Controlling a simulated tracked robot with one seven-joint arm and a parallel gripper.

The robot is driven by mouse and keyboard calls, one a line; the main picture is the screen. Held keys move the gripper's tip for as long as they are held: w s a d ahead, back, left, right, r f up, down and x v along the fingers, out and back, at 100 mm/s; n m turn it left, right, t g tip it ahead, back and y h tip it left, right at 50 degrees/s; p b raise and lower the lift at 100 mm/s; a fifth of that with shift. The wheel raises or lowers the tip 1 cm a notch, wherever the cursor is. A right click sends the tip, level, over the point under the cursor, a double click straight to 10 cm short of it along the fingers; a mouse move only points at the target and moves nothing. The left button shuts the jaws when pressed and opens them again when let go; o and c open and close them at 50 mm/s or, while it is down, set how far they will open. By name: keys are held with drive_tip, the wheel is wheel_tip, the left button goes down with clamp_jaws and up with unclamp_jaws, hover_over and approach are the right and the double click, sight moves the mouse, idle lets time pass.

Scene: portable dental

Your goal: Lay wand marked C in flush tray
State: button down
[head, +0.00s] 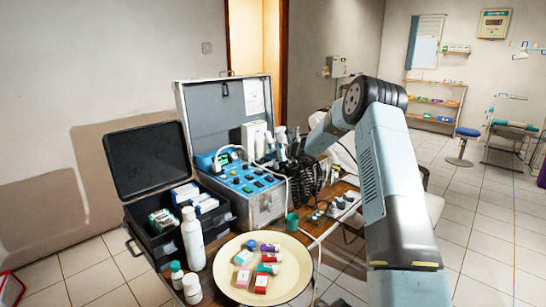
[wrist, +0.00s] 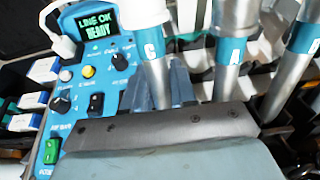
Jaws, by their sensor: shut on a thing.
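The wand marked C (wrist: 154,75) is a silver tube with a blue band, standing nearly upright beside the blue control panel in the wrist view. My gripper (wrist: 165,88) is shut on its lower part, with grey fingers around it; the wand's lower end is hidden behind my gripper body. In the head view the wands (head: 282,137) are small beside the open case, and my fingers cannot be made out. I cannot pick out the flush tray.
The blue panel (wrist: 75,150) reads "LINE OK READY". In the head view, the silver case (head: 266,207) stands behind a cream round plate (head: 226,285) of small boxes. A black case (head: 150,160), white bottle (head: 193,240), green cup (head: 293,222) and black coiled cords (head: 305,180) crowd the table.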

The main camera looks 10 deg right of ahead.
sight(272, 142)
drive_tip(key=shift+w+a+r, duration=0.2)
drive_tip(key=shift+w+r, duration=0.1)
drive_tip(key=shift+r, duration=0.65)
drive_tip(key=shift+w+a+r, duration=0.2)
drive_tip(key=shift+w+r, duration=0.1)
drive_tip(key=shift+r, duration=0.6)
drive_tip(key=shift+w+a+r, duration=0.2)
drive_tip(key=shift+w+r, duration=0.1)
drive_tip(key=shift+r, duration=0.65)
